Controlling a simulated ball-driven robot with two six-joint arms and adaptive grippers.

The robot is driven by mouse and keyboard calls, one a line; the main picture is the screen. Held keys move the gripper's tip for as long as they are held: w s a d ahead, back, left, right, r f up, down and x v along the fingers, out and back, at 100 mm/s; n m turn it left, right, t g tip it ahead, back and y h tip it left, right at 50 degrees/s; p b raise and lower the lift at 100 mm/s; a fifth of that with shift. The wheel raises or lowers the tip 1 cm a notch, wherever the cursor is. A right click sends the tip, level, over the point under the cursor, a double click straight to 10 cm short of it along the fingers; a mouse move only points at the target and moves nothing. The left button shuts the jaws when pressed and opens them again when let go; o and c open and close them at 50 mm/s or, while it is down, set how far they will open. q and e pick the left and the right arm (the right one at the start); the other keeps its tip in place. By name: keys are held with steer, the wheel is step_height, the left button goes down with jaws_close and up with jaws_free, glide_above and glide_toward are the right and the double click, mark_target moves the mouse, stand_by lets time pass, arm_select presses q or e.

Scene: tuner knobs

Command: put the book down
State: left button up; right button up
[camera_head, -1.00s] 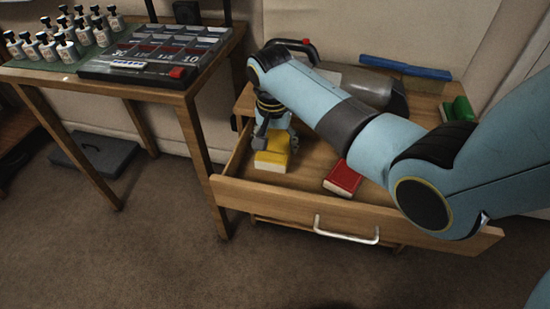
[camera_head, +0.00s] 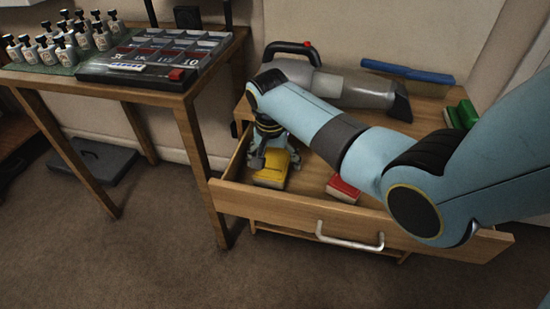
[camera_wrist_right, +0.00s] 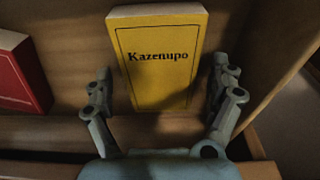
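The yellow book (camera_head: 271,172), with "Kazenupo" on its cover (camera_wrist_right: 160,55), lies in the open drawer (camera_head: 300,212) near its left side. My right gripper (camera_head: 275,153) is over the book in the head view. In the right wrist view the fingers of the right gripper (camera_wrist_right: 162,98) are spread on either side of the book, with a gap at each side, so it is open. The book appears to rest on the drawer floor. My left gripper is not in view.
A red book (camera_head: 342,189) lies in the drawer to the right, also partly in the right wrist view (camera_wrist_right: 18,75). On the cabinet top are a grey handheld vacuum (camera_head: 345,86), a blue item (camera_head: 408,70) and a green item (camera_head: 462,114). A table with bottles stands left.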

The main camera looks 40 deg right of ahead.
mark_target(272, 167)
step_height(272, 167, up, 12)
steer(key=s+a+p, duration=0.1)
steer(key=p, duration=0.4)
steer(key=shift+a, duration=0.2)
steer(key=shift+s, duration=0.1)
